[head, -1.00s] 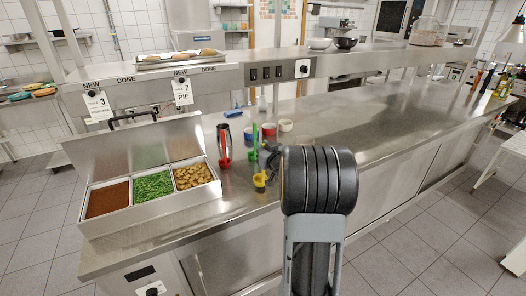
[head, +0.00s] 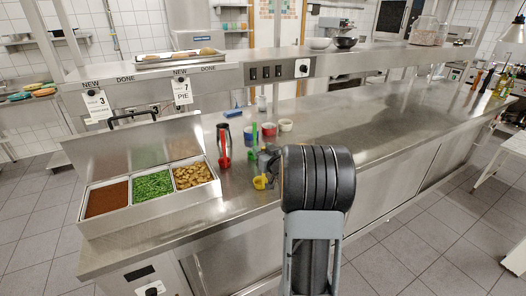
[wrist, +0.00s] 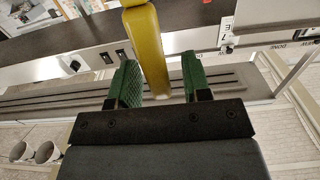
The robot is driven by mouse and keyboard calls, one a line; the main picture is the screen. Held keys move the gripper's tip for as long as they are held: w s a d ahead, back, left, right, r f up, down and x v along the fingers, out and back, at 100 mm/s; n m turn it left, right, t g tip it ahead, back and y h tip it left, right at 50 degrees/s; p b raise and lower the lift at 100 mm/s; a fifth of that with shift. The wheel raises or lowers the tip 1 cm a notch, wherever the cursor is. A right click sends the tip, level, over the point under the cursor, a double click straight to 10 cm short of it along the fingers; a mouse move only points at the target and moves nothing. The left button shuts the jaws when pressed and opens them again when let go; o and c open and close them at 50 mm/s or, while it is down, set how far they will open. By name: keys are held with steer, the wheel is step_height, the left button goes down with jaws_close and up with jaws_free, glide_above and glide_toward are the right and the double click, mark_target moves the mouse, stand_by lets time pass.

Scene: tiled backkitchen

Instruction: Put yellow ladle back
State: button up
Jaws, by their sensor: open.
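The yellow ladle (head: 260,182) shows in the head view on the near part of the steel counter, its bowl visible beside my arm. In the wrist view a yellow handle (wrist: 146,45) comes down from the top edge and lies between the two green fingers of my gripper (wrist: 161,80). The fingers are open, with a visible gap on each side of the handle. In the head view most of my gripper and part of the ladle are hidden behind my black arm joint.
A food tray (head: 150,202) with three fillings is at left. The counter (head: 390,125) to the right is largely clear.

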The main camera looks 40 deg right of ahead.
steer(key=shift+r, duration=0.2)
steer(key=s+a+b, duration=0.1)
steer(key=s+a, duration=0.1)
steer(key=s, duration=1)
steer(key=a+f+m+g+h, duration=0.1)
steer(key=a+f+g+h, duration=0.1)
steer(key=a+g, duration=0.7)
steer(key=s+a+f+n+g+y, duration=0.2)
steer(key=s+a+f+g+y, duration=0.1)
steer(key=s+a, duration=0.9)
steer(key=a+g+y, duration=0.1)
steer(key=a, duration=0.2)
steer(key=shift+s+a+n+g, duration=0.15)
steer(key=shift+a+n+g, duration=0.1)
steer(key=shift+n+g, duration=0.15)
steer(key=shift+d, duration=0.1)
